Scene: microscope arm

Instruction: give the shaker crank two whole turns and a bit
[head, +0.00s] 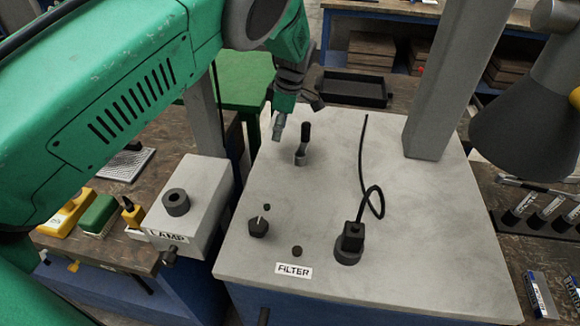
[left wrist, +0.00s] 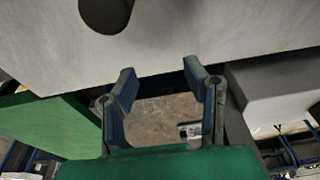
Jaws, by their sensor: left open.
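The crank (head: 304,144) stands at the back left of the pale grey bench top, a short grey arm with an upright black handle on a round grey base. I take this to be the shaker crank; no label on it shows. My left gripper (head: 295,116) is just behind and above it, apart from the handle as far as I can tell. In the left wrist view the two fingers (left wrist: 162,85) are spread with nothing between them. A dark round shape (left wrist: 106,12) is cut off at the top there; I cannot tell what it is. My right gripper is not in view.
A LAMP box (head: 190,205) with a dark knob stands at left. On the grey top (head: 400,255) are a pointer dial (head: 258,227), a FILTER label (head: 294,270) and a black plug (head: 350,240) with a looped cable. A grey post (head: 440,90) and dark lamp head (head: 525,115) stand right.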

